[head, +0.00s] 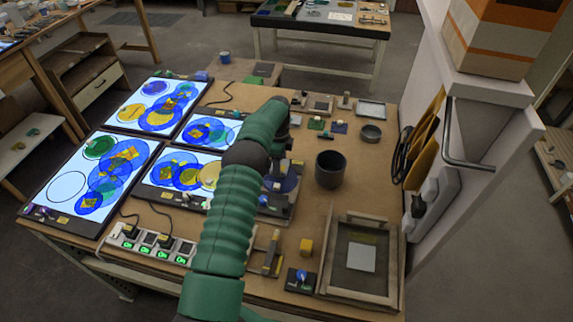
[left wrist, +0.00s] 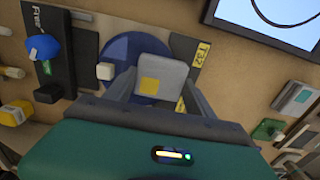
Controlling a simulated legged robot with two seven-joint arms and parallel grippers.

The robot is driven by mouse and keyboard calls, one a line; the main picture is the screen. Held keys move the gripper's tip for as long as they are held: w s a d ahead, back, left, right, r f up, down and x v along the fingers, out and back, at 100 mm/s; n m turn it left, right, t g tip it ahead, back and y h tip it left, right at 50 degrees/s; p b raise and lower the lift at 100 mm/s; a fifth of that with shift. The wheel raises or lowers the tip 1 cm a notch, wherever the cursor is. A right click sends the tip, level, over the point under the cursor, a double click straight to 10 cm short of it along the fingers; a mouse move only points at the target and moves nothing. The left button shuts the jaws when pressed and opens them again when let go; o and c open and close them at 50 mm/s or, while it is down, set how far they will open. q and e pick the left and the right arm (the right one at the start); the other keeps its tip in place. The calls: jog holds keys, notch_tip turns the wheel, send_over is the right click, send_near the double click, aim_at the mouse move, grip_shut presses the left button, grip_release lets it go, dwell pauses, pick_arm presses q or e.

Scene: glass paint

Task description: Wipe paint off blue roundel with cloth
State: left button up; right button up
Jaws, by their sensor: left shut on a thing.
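The blue roundel (left wrist: 118,52) is a dark blue disc on a light board in the left wrist view. It also shows partly behind my arm in the head view (head: 289,184). My left gripper (left wrist: 160,82) is over the disc, its two fingers shut on a grey, square-faced piece with a yellow patch, which may be the cloth (left wrist: 173,70). The piece covers part of the disc; I cannot tell whether it touches. A small whitish block (left wrist: 105,71) is at the disc's left side. I cannot make out paint on the disc. My right gripper is not in view.
Lit panels (head: 95,170) with coloured circles fill the table's left side. A dark cup (head: 330,169) and a framed tray (head: 362,285) stand to the right. A yellow block (head: 306,247) and a blue-knobbed device (head: 300,279) are nearer. A power strip (head: 150,245) lies front left.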

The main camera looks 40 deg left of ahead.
pick_arm(q)
jog(key=shift+s+a, duration=0.35)
jog(key=shift+a, duration=0.3)
jog(key=shift+w+d+f, duration=0.1)
jog(key=shift+w+d, duration=0.25)
jog(key=shift+d, duration=0.3)
jog(key=shift+w+d+r, duration=0.1)
jog(key=shift+w+d, duration=0.25)
jog(key=shift+d, duration=0.3)
jog(key=shift+w+d+f, duration=0.1)
jog(key=shift+w+d, duration=0.25)
jog(key=shift+d, duration=0.3)
jog(key=shift+r+p, duration=1.65)
jog(key=shift+r, duration=0.95)
jog(key=shift+f, duration=0.15)
